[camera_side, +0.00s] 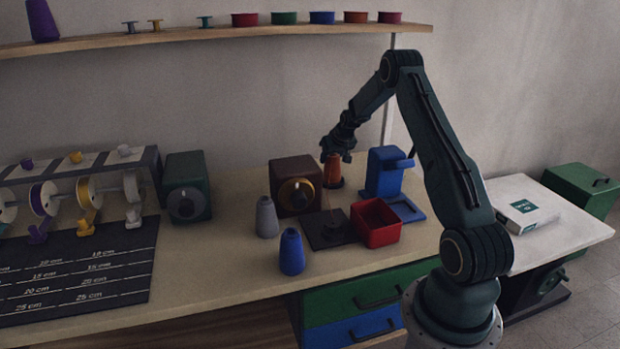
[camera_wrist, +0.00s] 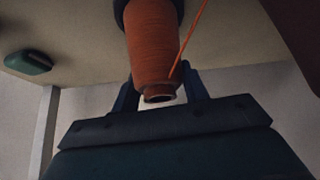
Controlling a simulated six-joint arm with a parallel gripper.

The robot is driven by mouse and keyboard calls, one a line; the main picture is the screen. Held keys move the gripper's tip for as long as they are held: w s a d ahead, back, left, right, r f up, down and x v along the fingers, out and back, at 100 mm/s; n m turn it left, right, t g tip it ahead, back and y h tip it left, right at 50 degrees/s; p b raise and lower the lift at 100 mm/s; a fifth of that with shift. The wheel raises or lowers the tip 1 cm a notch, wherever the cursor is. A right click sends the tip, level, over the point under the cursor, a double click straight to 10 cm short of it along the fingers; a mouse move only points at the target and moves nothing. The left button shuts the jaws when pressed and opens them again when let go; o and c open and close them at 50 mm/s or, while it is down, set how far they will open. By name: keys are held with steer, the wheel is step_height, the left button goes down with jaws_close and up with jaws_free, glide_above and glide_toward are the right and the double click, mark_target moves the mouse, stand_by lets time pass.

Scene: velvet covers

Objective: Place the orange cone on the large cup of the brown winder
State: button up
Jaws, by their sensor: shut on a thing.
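The orange cone (camera_side: 333,169) is upright beside the right side of the brown winder (camera_side: 290,170), which has a round dial on its front. My gripper (camera_side: 338,149) is shut on the top of the orange cone, from above. In the wrist view the orange cone (camera_wrist: 153,45) has its narrow end between the fingers of my gripper (camera_wrist: 160,88). A dark round piece shows at the cone's wide end, probably the large cup; I cannot tell whether the cone is seated in it. An orange thread runs off the cone to the upper right of the wrist view.
A blue device (camera_side: 386,172) stands right of the cone. In front are a red bin (camera_side: 377,222), a black plate (camera_side: 318,241), a grey cone (camera_side: 267,217) and a blue cone (camera_side: 291,252). A green box (camera_side: 186,187) stands left. The table's front left is clear beyond the measuring mat (camera_side: 75,270).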

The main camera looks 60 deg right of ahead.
steer(key=shift+f, duration=0.1)
steer(key=o, duration=1)
steer(key=shift+v, duration=0.9)
steer(key=v, duration=1)
steer(key=shift+r, duration=0.25)
